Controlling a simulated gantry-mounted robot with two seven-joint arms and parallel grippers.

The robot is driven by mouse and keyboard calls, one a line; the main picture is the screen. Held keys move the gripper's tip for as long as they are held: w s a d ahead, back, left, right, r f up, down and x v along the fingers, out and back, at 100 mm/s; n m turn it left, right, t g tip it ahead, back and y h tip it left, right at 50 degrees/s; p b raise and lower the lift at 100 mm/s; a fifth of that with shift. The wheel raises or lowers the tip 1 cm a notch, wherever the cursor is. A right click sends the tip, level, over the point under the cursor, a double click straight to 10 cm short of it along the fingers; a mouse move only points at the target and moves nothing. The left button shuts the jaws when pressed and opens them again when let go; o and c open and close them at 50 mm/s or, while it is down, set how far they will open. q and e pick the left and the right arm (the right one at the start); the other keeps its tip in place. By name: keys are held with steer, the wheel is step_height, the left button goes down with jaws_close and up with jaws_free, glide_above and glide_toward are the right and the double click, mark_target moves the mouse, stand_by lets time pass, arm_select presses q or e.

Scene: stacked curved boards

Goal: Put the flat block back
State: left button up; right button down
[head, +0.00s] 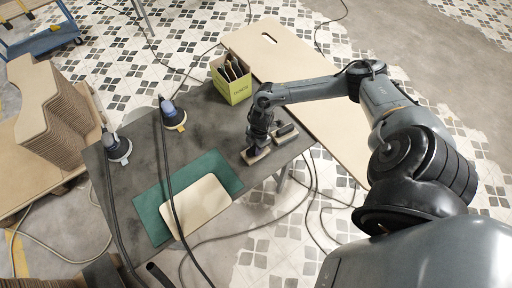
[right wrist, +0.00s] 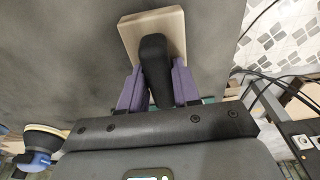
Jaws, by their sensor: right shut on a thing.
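The flat block has a pale wooden base (right wrist: 128,38) and a black handle (right wrist: 154,62). In the head view, its base (head: 256,155) is at the right part of the dark table, below my right gripper (head: 260,138). In the right wrist view, the purple fingers of my right gripper (right wrist: 156,90) are shut on the black handle from both sides. I cannot tell whether the base touches the table. A second block (head: 287,133) with a dark top lies just right of the gripper. My left gripper is not in view.
The dark table (head: 130,190) carries a green mat (head: 222,170) with a pale board (head: 195,203), two hosed sanders (head: 173,118) and a green box of tools (head: 233,82). Stacked curved boards (head: 50,105) stand left. A large pale board (head: 280,65) lies behind.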

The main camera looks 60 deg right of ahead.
steer(key=shift+f, duration=0.35)
steer(key=shift+f, duration=0.2)
steer(key=c, duration=0.8)
jaws_free()
steer(key=shift+r, duration=0.15)
